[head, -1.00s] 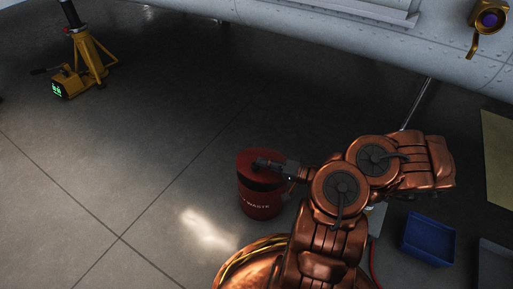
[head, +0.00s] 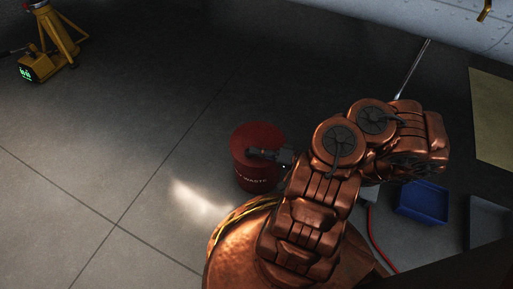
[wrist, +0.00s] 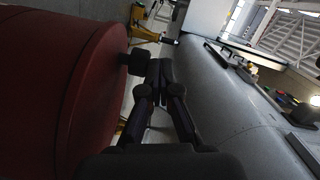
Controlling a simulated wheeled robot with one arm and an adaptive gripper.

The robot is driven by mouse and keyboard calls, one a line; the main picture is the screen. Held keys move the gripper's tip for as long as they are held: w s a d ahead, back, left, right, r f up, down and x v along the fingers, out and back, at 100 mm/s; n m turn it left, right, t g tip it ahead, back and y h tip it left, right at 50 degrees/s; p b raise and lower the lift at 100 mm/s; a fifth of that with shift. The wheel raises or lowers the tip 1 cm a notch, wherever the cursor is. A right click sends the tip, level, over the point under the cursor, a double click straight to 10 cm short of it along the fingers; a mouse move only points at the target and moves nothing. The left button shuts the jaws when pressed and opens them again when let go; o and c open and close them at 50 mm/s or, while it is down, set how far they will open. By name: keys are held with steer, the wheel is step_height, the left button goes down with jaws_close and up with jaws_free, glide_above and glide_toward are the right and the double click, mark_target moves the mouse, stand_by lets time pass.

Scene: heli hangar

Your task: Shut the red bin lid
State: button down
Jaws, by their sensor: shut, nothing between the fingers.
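The red bin (head: 247,179) stands on the floor left of my arm, with white lettering ending in "WASTE" on its side. Its red lid (head: 257,135) appears to lie flat on top, with no clear gap in the head view. My gripper (head: 252,153) is shut and empty, over the near part of the lid; whether it touches cannot be told. In the wrist view the red bin (wrist: 60,90) fills the left side. My closed fingers (wrist: 160,64) are right of it, beside a small dark block (wrist: 135,62) at its edge.
A blue tray (head: 422,203) and a grey tray (head: 487,222) lie at the right, near a red hose (head: 372,240). A yellow jack (head: 48,48) stands at the far left. Open floor lies left of the bin.

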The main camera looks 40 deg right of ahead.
steer(key=shift+a+f, duration=0.1)
stand_by(0.3)
steer(key=shift+r+p, duration=0.3)
steer(key=r+p, duration=0.3)
steer(key=r, duration=0.1)
steer(key=shift+s+d+r, duration=0.1)
steer(key=shift+s+d, duration=0.2)
steer(key=shift+d, duration=0.05)
steer(key=a+p+v, duration=0.1)
steer(key=p+v, duration=0.2)
steer(key=v, duration=0.6)
steer(key=shift+s+r, duration=0.2)
steer(key=shift+s, duration=0.3)
